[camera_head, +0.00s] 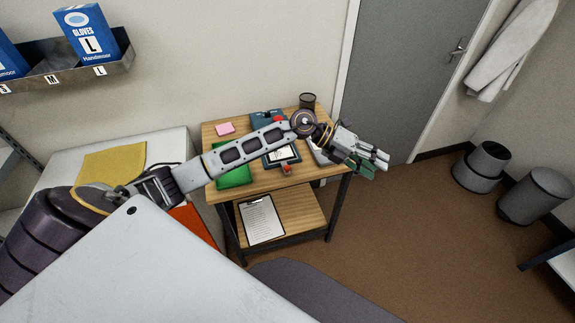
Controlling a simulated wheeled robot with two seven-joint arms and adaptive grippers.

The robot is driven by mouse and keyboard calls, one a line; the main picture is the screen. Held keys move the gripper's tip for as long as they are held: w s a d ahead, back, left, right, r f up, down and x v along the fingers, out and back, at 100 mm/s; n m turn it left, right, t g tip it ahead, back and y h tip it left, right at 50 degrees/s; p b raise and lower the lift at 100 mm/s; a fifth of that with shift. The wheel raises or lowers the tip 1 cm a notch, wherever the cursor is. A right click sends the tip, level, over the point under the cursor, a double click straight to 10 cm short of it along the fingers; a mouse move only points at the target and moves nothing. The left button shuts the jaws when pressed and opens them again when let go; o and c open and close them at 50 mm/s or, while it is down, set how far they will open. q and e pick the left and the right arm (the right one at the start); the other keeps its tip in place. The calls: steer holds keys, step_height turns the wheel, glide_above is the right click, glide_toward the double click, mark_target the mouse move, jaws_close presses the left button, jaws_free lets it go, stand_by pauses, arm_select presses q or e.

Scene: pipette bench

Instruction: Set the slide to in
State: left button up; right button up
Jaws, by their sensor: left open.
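My left arm reaches across the small wooden table (310,172). My left gripper (379,164) is open and empty, past the table's right edge and apart from the things on it. A teal device with a red part (268,117) stands at the back of the table, partly behind my arm. A dark device with a pale panel (282,156) lies in front of my arm, with a small red-orange part (286,170) at its front. A whitish object (318,153) is partly hidden by my wrist. I cannot tell which part is the slide or how it is set. My right gripper is not in view.
A green item (235,178), pink notes (226,128) and a dark cup (307,101) are on the table. A clipboard (261,219) lies on its lower shelf. A grey door (390,80) is behind. Floor is clear to the right, before two bins.

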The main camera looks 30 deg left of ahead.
arm_select(q)
steer(key=a+f+m+g+y, duration=0.1)
steer(key=a+f+y, duration=0.2)
steer(key=a+y, duration=0.15)
steer(key=n+g+y, duration=0.1)
steer(key=g+y, duration=0.1)
steer(key=y, duration=0.7)
glide_above(287, 167)
steer(key=shift+r, duration=0.45)
steer(key=shift+f, duration=0.15)
steer(key=shift+f+p, duration=0.45)
steer(key=shift+f, duration=6.3)
jaws_close()
